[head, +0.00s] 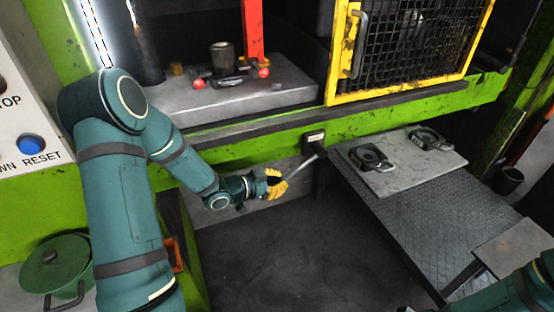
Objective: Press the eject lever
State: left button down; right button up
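The eject lever (303,163) is a thin grey metal rod. It slants down and left from a black housing (314,141) with a small pale label, on the green press beam. My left gripper (279,186), with yellow fingers, is at the lower left end of the rod. I cannot tell whether the fingers touch the rod, or how far apart they are. My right arm shows only in part at the bottom right corner, and its gripper is not clearly visible.
A yellow-framed mesh guard (334,60) stands above the lever. A metal table (420,220) with a plate and two black tools lies to the right. A panel with a blue RESET button (30,144) and a green pot (56,268) are at left. Dark floor lies below the gripper.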

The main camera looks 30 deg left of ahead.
dwell(0.3)
pick_arm(q)
jog(key=v, duration=1.2)
jog(key=shift+s+f, duration=0.1)
jog(key=shift+s, duration=0.05)
